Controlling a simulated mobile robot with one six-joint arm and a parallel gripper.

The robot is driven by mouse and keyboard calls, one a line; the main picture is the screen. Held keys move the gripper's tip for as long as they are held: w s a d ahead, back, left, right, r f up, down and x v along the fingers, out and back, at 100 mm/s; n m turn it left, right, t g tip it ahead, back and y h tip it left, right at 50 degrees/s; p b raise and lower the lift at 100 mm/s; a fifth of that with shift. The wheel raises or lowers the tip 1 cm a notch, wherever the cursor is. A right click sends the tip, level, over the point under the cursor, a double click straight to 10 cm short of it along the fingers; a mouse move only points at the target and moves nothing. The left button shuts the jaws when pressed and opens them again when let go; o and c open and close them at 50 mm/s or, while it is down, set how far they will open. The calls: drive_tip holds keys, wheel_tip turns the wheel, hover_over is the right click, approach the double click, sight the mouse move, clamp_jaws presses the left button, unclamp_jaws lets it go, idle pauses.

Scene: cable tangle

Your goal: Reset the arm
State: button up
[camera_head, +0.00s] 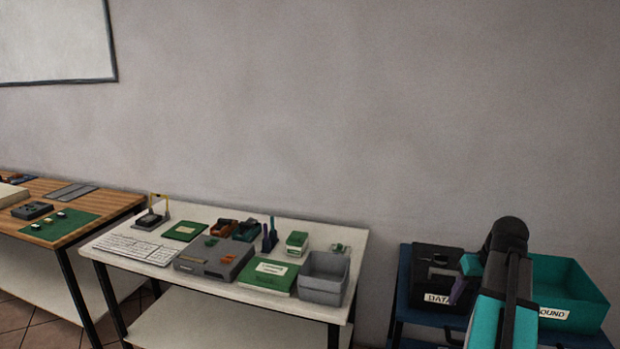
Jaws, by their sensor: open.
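My arm, teal and black, rises at the lower right of the head view, with its black rounded joint at the top. My gripper (461,283) is partly hidden behind the arm. It hangs in front of a black box (431,267) with a label that reads "DATA". A dark purple finger shows there, apart from anything it could hold. The gripper is open, and I see nothing in it. A teal bin (578,288), its label partly covered by my arm and ending in "OUND", stands to the right of the arm.
The box and bin stand on a blue table (402,300). A white table (207,215) holds a keyboard (138,246), a grey device (215,258), a green book (268,277) and a grey bin (324,278). A wooden table (98,200) is at far left. A gap separates the white and blue tables.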

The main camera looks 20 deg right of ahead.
drive_tip(key=w+a+f+n+g+y, duration=0.1)
drive_tip(key=w+a+f, duration=0.2)
drive_tip(key=a+f, duration=0.5)
drive_tip(key=w+a+f+n+g+y, duration=0.15)
drive_tip(key=w+a+f, duration=0.25)
drive_tip(key=a+f, duration=0.45)
drive_tip(key=s+a+f+n+g, duration=0.2)
drive_tip(key=s+a+f+g, duration=0.1)
drive_tip(key=a+f, duration=1.15)
drive_tip(key=s+a+f+n+g, duration=0.2)
drive_tip(key=s+a+f+g, duration=0.1)
drive_tip(key=s+a+f, duration=0.75)
drive_tip(key=s+a+f+m+h, duration=0.1)
drive_tip(key=s+a+f, duration=0.4)
drive_tip(key=s+f, duration=0.5)
drive_tip(key=shift+s+m+h, duration=0.35)
drive_tip(key=shift+s+h, duration=0.1)
drive_tip(key=shift+s, duration=0.4)
